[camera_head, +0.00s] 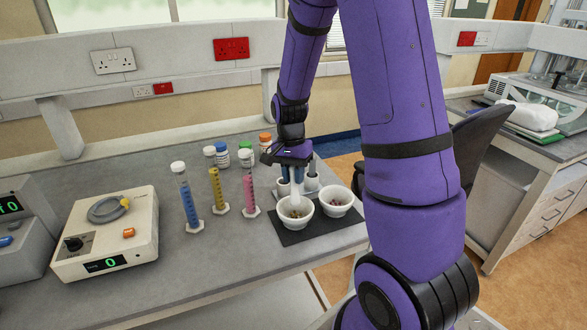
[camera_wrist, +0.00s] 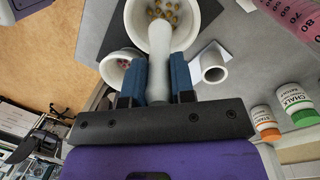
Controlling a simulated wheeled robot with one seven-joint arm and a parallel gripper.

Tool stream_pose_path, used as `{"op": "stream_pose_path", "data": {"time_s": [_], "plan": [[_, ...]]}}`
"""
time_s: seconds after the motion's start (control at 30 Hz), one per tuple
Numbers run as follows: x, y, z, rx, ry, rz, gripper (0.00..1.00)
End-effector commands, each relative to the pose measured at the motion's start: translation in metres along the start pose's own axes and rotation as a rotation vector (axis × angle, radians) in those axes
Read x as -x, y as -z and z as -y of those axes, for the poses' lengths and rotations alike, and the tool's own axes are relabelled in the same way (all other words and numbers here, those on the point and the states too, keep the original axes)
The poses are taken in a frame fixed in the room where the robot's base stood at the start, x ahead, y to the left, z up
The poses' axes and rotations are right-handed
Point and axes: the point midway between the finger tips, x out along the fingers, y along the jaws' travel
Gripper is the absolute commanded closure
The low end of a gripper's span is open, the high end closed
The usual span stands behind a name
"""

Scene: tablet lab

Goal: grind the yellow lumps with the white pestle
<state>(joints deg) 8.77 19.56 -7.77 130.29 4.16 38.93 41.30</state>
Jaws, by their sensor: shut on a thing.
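My gripper (camera_head: 292,162) points down over the left mortar in the head view. Its blue fingers are shut on the white pestle (camera_head: 296,192), which also shows between them in the wrist view (camera_wrist: 159,72). The pestle's lower end is at the mouth of the left white mortar (camera_head: 296,224). That mortar shows in the wrist view (camera_wrist: 133,18) with several yellow lumps (camera_wrist: 165,10) in its bowl. I cannot tell whether the pestle touches the lumps. A second white mortar (camera_head: 336,209) stands to the right; the wrist view shows reddish lumps (camera_wrist: 123,63) in it.
The mortars stand on a dark mat (camera_head: 308,232). White holders (camera_head: 311,184) stand behind them. Blue (camera_head: 188,200), yellow (camera_head: 217,188) and pink (camera_head: 250,192) measuring cylinders stand to the left, with several bottles (camera_head: 222,156) behind. A hotplate-like device (camera_head: 108,240) sits far left.

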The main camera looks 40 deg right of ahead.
Motion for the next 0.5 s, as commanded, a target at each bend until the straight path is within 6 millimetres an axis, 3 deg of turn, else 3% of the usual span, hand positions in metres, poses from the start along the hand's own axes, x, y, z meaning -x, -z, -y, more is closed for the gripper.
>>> {"op": "stream_pose_path", "data": {"time_s": [0.5], "plan": [[-0.034, 0.004, 0.003, 0.000, -0.002, 0.001, 1.00]]}}
